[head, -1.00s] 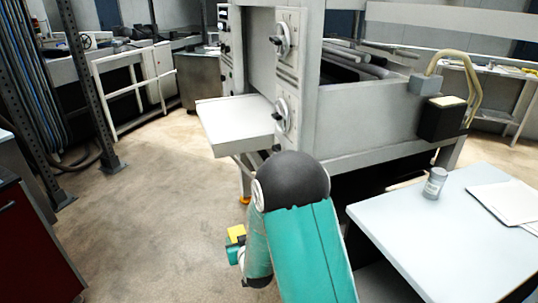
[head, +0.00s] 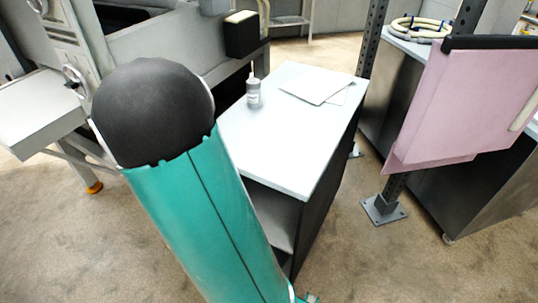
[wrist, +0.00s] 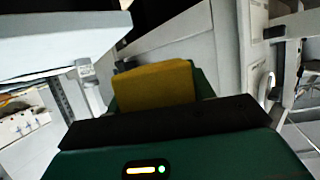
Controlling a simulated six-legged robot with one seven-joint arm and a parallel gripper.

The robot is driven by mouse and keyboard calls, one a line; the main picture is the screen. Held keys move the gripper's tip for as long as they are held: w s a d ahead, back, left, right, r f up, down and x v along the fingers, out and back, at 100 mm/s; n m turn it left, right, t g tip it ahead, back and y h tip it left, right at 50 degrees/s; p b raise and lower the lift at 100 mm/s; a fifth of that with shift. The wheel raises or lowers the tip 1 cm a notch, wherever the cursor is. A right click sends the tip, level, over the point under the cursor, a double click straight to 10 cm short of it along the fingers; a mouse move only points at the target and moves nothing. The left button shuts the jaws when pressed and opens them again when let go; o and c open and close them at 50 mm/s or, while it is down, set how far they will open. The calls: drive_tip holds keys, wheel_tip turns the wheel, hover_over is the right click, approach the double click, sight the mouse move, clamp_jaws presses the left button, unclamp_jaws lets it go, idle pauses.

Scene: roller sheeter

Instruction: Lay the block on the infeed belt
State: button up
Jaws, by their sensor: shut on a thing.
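The yellow block (wrist: 155,86) is in the middle of the wrist view, held in my gripper (wrist: 158,92) between green finger parts that show beside it. Its lower part is hidden behind the dark edge of my gripper. In the head view my arm's dark joint and teal link hide the block and my gripper. The infeed belt (head: 38,112) is the pale flat shelf on the machine's front, at the left edge of the head view. A pale slab at the upper left of the wrist view may be this belt; I cannot be certain. The block is apart from it.
A pale-topped table (head: 290,130) stands right of my arm, with a small grey bottle (head: 253,92) and flat sheets (head: 316,85) on it. A pink panel (head: 455,105) and dark post stand further right. Floor is clear at the lower right.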

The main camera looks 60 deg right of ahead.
drive_tip(key=s+d+r+m+g+h, duration=0.1)
drive_tip(key=s+d+r+m+g, duration=0.2)
drive_tip(key=s+d, duration=0.3)
drive_tip(key=s+d+r+m+g+h, duration=0.2)
drive_tip(key=s+d+r+m+g, duration=0.1)
drive_tip(key=s, duration=0.9)
drive_tip(key=d+m+g, duration=0.1)
drive_tip(key=d+g, duration=0.1)
drive_tip(key=d, duration=0.1)
drive_tip(key=shift+r+m, duration=0.3)
hover_over(282, 155)
drive_tip(key=f, duration=0.9)
drive_tip(key=shift+w+a+f, duration=0.1)
drive_tip(key=shift+w+a, duration=0.1)
drive_tip(key=shift+w, duration=0.05)
drive_tip(key=shift+s+d+f, duration=0.15)
drive_tip(key=shift+f, duration=0.45)
drive_tip(key=shift+s+d+f, duration=0.1)
drive_tip(key=shift+d+f, duration=0.05)
drive_tip(key=shift+f, duration=0.95)
drive_tip(key=shift+w, duration=0.1)
